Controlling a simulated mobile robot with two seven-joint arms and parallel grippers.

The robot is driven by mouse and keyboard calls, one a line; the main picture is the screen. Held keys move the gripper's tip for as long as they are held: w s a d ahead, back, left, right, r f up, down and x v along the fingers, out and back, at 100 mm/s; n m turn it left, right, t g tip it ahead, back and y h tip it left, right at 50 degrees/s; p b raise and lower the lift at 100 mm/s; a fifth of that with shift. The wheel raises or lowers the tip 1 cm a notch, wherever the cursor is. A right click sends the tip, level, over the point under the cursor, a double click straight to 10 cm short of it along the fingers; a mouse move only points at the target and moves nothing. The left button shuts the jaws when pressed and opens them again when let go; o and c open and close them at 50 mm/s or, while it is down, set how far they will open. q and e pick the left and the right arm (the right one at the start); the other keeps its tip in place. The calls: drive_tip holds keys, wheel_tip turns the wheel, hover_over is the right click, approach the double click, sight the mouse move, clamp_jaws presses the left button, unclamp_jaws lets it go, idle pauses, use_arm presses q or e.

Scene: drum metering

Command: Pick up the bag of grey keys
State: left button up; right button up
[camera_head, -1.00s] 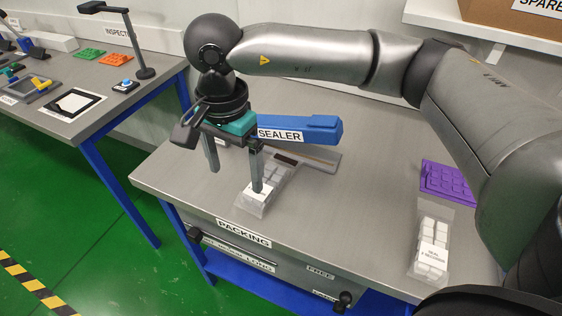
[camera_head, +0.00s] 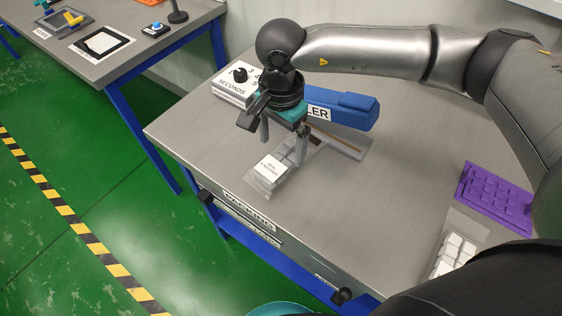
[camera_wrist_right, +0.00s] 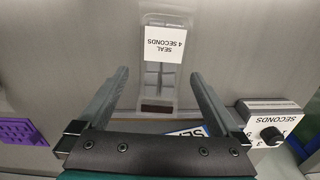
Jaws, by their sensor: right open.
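A clear bag (camera_head: 271,170) with a white label lies flat on the packing table. In the right wrist view the label reads "SEAL 4 SECONDS", and grey keys show inside the bag (camera_wrist_right: 153,80) below it. My right gripper (camera_head: 283,152) is open above the bag's sealer-side part. In the right wrist view its fingers (camera_wrist_right: 158,75) stand on either side of the bag, apart from it. I cannot tell the exact height of the fingertips above the table. My left gripper is not in view.
A blue sealer (camera_head: 352,110) lies behind the gripper, with a white SECONDS dial box (camera_head: 236,88) to its left. A purple tray (camera_head: 495,198) and a second bag, with white keys (camera_head: 455,255), lie at the right. The table's middle is bare.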

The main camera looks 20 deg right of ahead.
sight(281, 158)
wheel_tip(281, 158, down, 6)
drive_tip(key=shift+w+r, duration=0.15)
idle(0.3)
drive_tip(key=shift+r, duration=0.1)
drive_tip(key=c, duration=1.3)
